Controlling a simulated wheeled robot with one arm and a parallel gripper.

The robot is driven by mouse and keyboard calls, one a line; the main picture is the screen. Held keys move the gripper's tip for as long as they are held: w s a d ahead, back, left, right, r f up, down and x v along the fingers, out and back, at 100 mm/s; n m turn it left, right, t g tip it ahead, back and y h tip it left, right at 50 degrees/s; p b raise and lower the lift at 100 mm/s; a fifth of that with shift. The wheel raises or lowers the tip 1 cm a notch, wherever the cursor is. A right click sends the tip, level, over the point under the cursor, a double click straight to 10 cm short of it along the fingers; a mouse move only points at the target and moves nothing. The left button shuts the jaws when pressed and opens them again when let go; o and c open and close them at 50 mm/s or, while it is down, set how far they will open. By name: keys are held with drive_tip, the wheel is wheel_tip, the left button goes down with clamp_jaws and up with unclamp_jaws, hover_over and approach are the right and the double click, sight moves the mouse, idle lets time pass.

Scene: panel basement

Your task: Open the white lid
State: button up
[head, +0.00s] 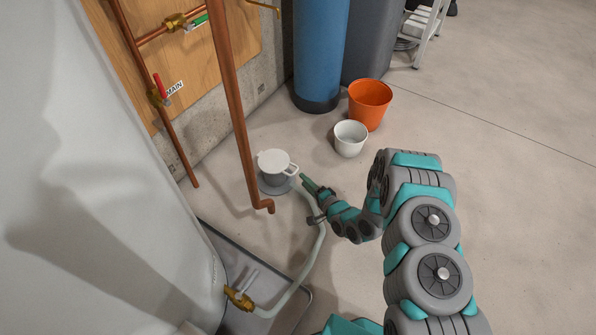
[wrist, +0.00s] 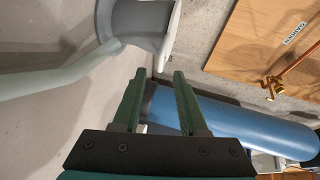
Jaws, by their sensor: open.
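The white lid (head: 274,162) is round and lies over the top of a short grey pipe or pot (head: 276,182) on the floor. A small white tab sticks out on its right side. In the wrist view the lid (wrist: 172,38) shows edge-on as a white rim beside the grey body (wrist: 143,22). My gripper (head: 306,180) is just right of the lid, near its tab. In the wrist view my gripper (wrist: 159,76) has its two green fingers apart with nothing between them. The lid's edge is just beyond the fingertips, and I cannot tell if they touch.
A pale hose (head: 318,245) runs from the grey pot to a brass valve (head: 238,298). A copper pipe (head: 238,120) stands close left of the lid. A white bucket (head: 350,139), an orange bucket (head: 370,102) and a blue tank (head: 320,50) stand behind. The floor to the right is clear.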

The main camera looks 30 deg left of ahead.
sight(295, 172)
drive_tip(key=x, duration=0.7)
drive_tip(key=shift+a, duration=0.15)
clamp_jaws()
idle(1.3)
